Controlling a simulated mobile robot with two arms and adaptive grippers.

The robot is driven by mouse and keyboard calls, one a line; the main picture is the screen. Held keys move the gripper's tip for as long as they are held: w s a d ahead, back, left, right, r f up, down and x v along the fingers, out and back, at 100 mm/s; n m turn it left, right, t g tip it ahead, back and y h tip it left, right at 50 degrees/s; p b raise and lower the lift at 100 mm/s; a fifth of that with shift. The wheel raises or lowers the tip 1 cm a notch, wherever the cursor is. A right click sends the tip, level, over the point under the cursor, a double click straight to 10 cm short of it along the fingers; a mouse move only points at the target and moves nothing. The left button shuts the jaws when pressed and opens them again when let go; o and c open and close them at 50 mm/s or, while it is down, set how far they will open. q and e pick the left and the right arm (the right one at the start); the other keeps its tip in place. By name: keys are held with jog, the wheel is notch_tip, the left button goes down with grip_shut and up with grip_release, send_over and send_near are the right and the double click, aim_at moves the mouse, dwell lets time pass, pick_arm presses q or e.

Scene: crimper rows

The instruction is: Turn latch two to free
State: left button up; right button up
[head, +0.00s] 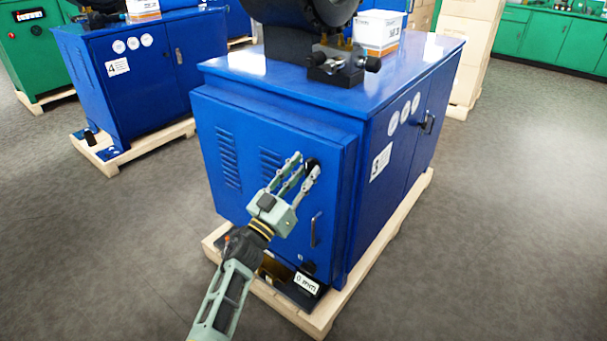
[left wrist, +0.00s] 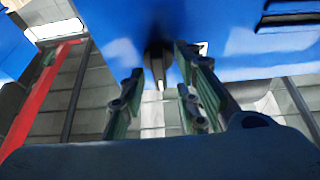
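A blue cabinet (head: 280,140) marked 3 stands on a wooden pallet, with its vented front door facing me. A small black latch (head: 311,163) sits near the upper right of that door, partly hidden by my left gripper (head: 305,165). No number shows on this latch. In the left wrist view the dark latch (left wrist: 158,55) appears between the spread fingers of my left gripper (left wrist: 158,80). The fingers stand apart on either side of it; I cannot tell whether they touch it. My right gripper is not in view.
A slim vertical handle (head: 315,230) is lower on the door. A black pedal unit (head: 298,290) sits at the pallet's (head: 420,190) front. Another blue cabinet (head: 130,75) stands at left. Grey floor (head: 480,250) is free at right.

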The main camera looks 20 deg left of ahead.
pick_arm(q)
jog(key=shift+c, duration=0.5)
grip_shut()
